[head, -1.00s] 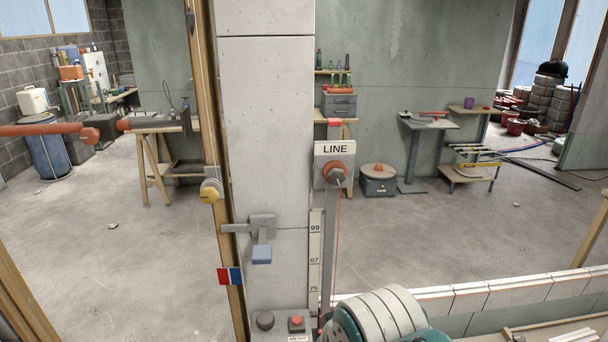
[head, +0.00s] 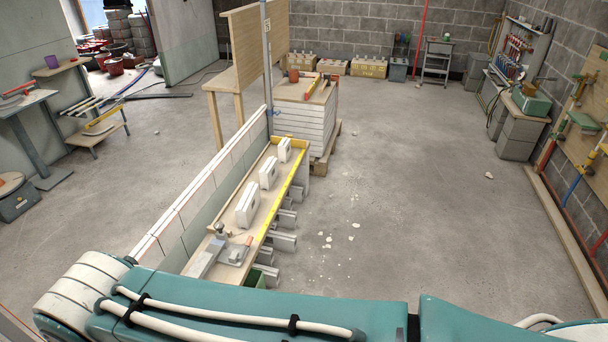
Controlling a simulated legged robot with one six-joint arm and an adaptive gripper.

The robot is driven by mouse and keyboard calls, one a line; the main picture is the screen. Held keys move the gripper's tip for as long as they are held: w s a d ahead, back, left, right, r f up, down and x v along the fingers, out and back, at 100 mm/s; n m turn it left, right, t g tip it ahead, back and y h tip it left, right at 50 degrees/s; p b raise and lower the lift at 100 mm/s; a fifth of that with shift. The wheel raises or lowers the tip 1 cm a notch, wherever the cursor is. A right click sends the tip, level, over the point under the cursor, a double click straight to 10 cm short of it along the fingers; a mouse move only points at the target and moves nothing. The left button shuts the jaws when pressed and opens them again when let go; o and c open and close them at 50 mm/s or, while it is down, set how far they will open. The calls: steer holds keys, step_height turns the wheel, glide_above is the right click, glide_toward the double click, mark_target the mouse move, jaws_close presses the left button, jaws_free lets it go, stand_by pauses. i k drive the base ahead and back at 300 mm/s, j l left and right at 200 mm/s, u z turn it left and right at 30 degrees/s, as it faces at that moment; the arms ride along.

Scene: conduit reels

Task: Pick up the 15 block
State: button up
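Three white upright blocks stand in a row on a narrow wooden bench (head: 236,236). The near block (head: 247,206) looks largest, the middle block (head: 268,173) smaller, and the far block (head: 285,150) smallest. Any numbers on them are too small to read, so I cannot tell which is the 15 block. My teal and white arm crosses the bottom of the head view, on the near side of the bench. My gripper is not in view.
A yellow strip (head: 270,222) edges the bench's right side; a low tiled wall (head: 190,213) runs along its left. Grey metal tools (head: 232,253) lie at its near end. A stack of white slabs (head: 306,125) stands behind. The floor to the right is mostly clear, with scattered chips.

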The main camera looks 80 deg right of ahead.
mark_target(269, 174)
steer(key=z, duration=2.25)
steer(key=i+l+z, duration=0.1)
steer(key=l+z, duration=0.2)
steer(key=i+l+z, duration=0.4)
steer(key=i+l, duration=0.65)
steer(key=i, duration=0.15)
steer(key=i+u, duration=0.1)
steer(key=i, duration=0.55)
steer(key=i+l+u, duration=0.15)
steer(key=i, duration=0.55)
steer(key=i+u, duration=0.25)
steer(key=u, duration=0.2)
steer(key=i+u, duration=0.25)
steer(key=u, duration=0.25)
steer(key=i+l+u, duration=0.15)
steer(key=u, duration=0.3)
steer(key=i+u, duration=0.25)
steer(key=u, duration=0.2)
steer(key=i+l+u, duration=0.1)
steer(key=i+u, duration=0.15)
steer(key=u, duration=0.15)
steer(key=i+l+u, duration=0.15)
steer(key=u, duration=0.3)
steer(key=i+l, duration=0.05)
steer(key=i, duration=0.05)
